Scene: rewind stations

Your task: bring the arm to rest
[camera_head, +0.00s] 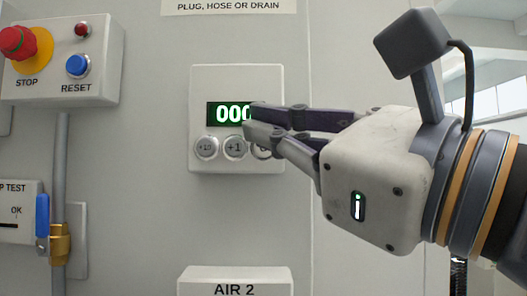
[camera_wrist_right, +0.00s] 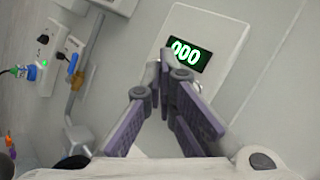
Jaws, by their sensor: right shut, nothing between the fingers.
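My right gripper (camera_head: 252,122) comes in from the right in the head view. Its fingers are shut with nothing between them. The fingertips are in front of the right part of a white counter box (camera_head: 237,75) on the wall and cover part of its display and its right button. I cannot tell whether they touch it. The green display (camera_head: 227,113) shows zeros; the wrist view reads 000 (camera_wrist_right: 186,52). The +10 button (camera_head: 206,148) and the +1 button (camera_head: 235,148) are in plain sight. The right gripper (camera_wrist_right: 165,60) also shows shut in the wrist view. My left gripper is not in view.
A box with a red STOP knob (camera_head: 17,42) and a blue RESET button (camera_head: 78,66) is at the upper left. Below it are a grey pipe (camera_head: 61,165) and a blue valve handle (camera_head: 42,215). An AIR 2 box (camera_head: 235,280) sits low in the middle.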

